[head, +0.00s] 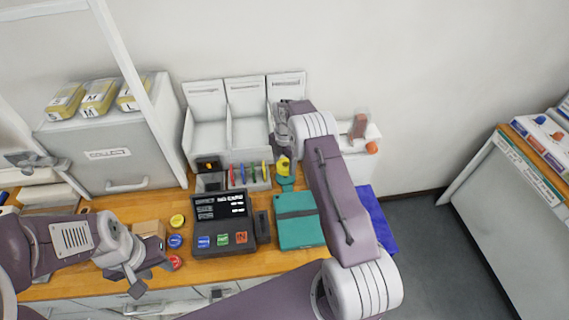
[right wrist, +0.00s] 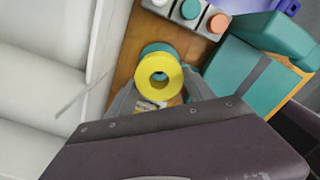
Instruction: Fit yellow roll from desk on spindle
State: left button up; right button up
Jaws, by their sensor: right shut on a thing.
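The yellow roll (right wrist: 147,83) is a ring with an open centre hole, between the fingers of my right gripper (right wrist: 160,86) in the right wrist view. The gripper is shut on it. In the head view the yellow roll (head: 283,165) shows just below my right wrist, above a teal round piece (head: 286,184). That teal piece (right wrist: 158,48) also shows behind the roll in the right wrist view. I cannot tell whether the two touch, and no spindle shows clearly. My left gripper (head: 154,278) is open and empty over the desk's front edge.
White bins (head: 205,105) and a grey cabinet (head: 75,160) stand behind.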

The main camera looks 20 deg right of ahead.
jog(key=shift+f+b, duration=1.55)
jog(key=shift+f, duration=0.65)
dwell(0.4)
jog(key=o, duration=1.5)
jog(key=shift+r+p, duration=3)
jog(key=shift+r, duration=1.6)
jog(key=shift+f, duration=0.15)
